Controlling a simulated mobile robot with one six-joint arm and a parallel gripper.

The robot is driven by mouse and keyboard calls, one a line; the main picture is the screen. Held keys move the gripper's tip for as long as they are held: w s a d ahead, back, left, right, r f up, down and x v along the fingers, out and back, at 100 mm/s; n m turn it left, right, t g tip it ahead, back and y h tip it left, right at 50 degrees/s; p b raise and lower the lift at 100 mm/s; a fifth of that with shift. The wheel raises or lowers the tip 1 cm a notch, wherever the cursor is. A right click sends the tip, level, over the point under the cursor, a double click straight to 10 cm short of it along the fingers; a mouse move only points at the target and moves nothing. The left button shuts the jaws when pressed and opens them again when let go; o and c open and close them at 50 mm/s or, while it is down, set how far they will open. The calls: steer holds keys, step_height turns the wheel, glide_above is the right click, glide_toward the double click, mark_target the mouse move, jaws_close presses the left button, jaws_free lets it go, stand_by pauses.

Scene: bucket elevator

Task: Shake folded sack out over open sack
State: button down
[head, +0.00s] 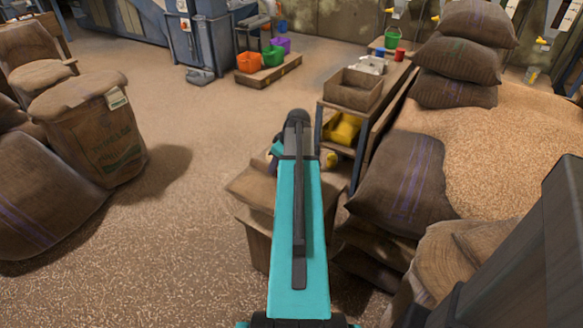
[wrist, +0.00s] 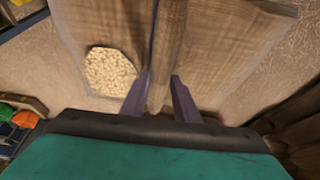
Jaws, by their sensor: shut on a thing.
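My gripper (wrist: 160,88) is shut on a fold of brown woven cloth, the folded sack (wrist: 225,45), which hangs as a ridge between the two dark purple fingers. The cloth spreads to both sides in the wrist view. A pale patch of grain (wrist: 110,72) shows beside the left finger; I cannot tell whether it lies in the open sack's mouth. In the head view my teal arm hides the gripper. Brown cloth (head: 254,187) shows left of the arm, above a brown upright shape (head: 257,240) that may be the open sack.
A bench (head: 366,115) with a box on top stands to the right of my arm. Stacked full sacks (head: 465,60) and a grain heap (head: 510,150) are at right. Full sacks (head: 95,130) stand at left. Coloured buckets (head: 262,60) are behind. Floor at left centre is clear.

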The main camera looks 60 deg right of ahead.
steer(key=w+a+r, duration=0.6)
steer(key=w+a, duration=0.4)
steer(key=a, duration=0.3)
steer(key=w+a+r, duration=0.5)
steer(key=w+a, duration=0.4)
steer(key=a, duration=0.4)
steer(key=w+a+r, duration=0.1)
steer(key=a+r, duration=0.2)
steer(key=a, duration=0.6)
steer(key=w+a+r, duration=0.1)
steer(key=a+r, duration=0.3)
steer(key=a, duration=0.6)
steer(key=w+a+r, duration=0.2)
steer(key=a+r, duration=0.2)
steer(key=a, duration=0.6)
